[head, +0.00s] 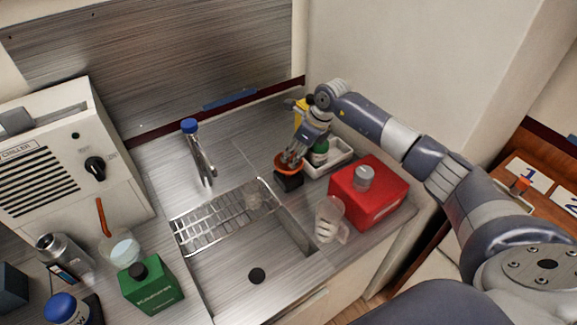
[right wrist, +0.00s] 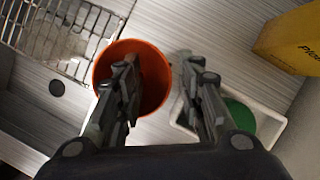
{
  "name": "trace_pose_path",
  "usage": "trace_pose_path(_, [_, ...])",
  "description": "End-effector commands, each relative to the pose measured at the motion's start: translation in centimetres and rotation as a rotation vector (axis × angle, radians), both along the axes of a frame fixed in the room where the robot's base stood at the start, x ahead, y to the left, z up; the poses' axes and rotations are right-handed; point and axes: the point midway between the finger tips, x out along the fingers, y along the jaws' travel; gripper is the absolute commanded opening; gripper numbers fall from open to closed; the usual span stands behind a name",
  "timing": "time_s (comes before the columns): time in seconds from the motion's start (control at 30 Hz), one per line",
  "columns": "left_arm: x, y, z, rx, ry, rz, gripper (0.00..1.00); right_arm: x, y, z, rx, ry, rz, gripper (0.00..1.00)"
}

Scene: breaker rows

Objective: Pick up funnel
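The orange funnel (head: 285,171) sits on top of a dark block (head: 289,183) on the steel counter, behind the sink's right side. My right gripper (head: 292,157) is over it, pointing down. In the right wrist view the funnel (right wrist: 108,73) shows as a round orange rim. The right gripper (right wrist: 160,72) is open there, with one finger over the funnel's mouth and the other outside its right edge. I cannot tell whether the fingers touch it. My left gripper is not in view.
A white tray (head: 341,162) with a green bottle (head: 319,154) stands right of the funnel. A red box (head: 365,195) and a clear pitcher (head: 329,219) stand nearer. A wire rack (head: 222,216) spans the sink. A yellow box (right wrist: 295,42) is close by.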

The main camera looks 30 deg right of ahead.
Motion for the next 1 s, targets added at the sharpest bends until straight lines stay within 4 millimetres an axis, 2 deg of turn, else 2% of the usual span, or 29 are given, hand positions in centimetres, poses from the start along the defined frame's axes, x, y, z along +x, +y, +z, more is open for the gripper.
trace_pose_path(0.03, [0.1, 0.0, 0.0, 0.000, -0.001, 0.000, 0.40, 0.0, 0.0, 0.0, 0.000, 0.000, 0.000, 0.30])
trace_pose_path(0.17, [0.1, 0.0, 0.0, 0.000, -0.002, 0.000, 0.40, 0.0, 0.0, 0.0, 0.000, 0.000, 0.000, 0.01])
trace_pose_path(0.67, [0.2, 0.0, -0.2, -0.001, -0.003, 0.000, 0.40, 0.0, 0.0, 0.2, 0.000, -0.001, 0.000, 0.00])
trace_pose_path(0.8, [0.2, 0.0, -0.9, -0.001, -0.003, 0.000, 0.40, 0.1, -0.1, 1.1, -0.002, -0.003, 0.000, 0.00])
trace_pose_path(0.97, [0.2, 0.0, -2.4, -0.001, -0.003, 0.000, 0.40, 0.1, -0.1, 3.5, -0.002, -0.007, 0.002, 0.00])
trace_pose_path(1.0, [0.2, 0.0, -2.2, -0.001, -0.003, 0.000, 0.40, -0.5, 0.1, 3.4, -0.002, 0.000, 0.001, 0.00])
